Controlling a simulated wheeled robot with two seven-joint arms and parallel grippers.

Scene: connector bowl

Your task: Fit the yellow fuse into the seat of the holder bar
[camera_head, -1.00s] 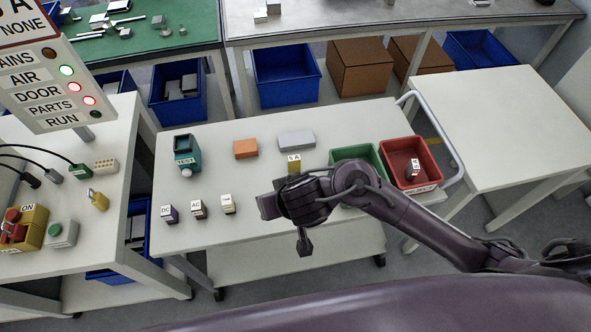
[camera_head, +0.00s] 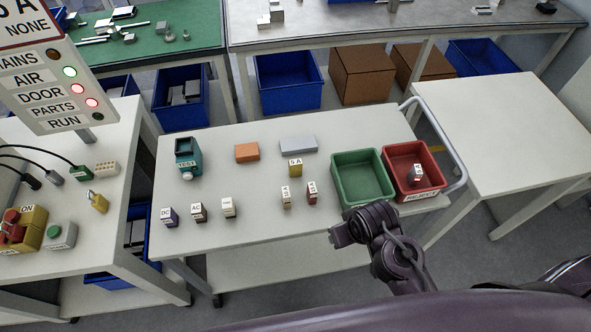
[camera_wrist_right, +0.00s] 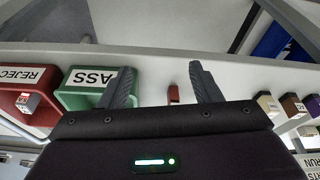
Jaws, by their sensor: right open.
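A small yellow block (camera_head: 295,172) with a 5 A label stands upright in the middle of the table, likely the yellow fuse. In front of it stand a small block with a pale label (camera_head: 286,198) and a small red one (camera_head: 312,194). My right gripper (camera_head: 345,232) hangs at the table's front edge, before the green tray and apart from these blocks. In the right wrist view its fingers (camera_wrist_right: 164,86) are spread and empty, with a red block (camera_wrist_right: 173,95) beyond them. My left gripper is not in view.
A green tray (camera_head: 335,184) and a red REJECT tray (camera_head: 437,177) holding a block (camera_head: 417,175) stand at right. A teal TEST unit (camera_head: 187,155), orange block (camera_head: 246,152) and grey block (camera_head: 298,144) stand behind. Small DC (camera_head: 169,217), AC (camera_head: 199,212) and white-labelled (camera_head: 229,207) blocks stand front left.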

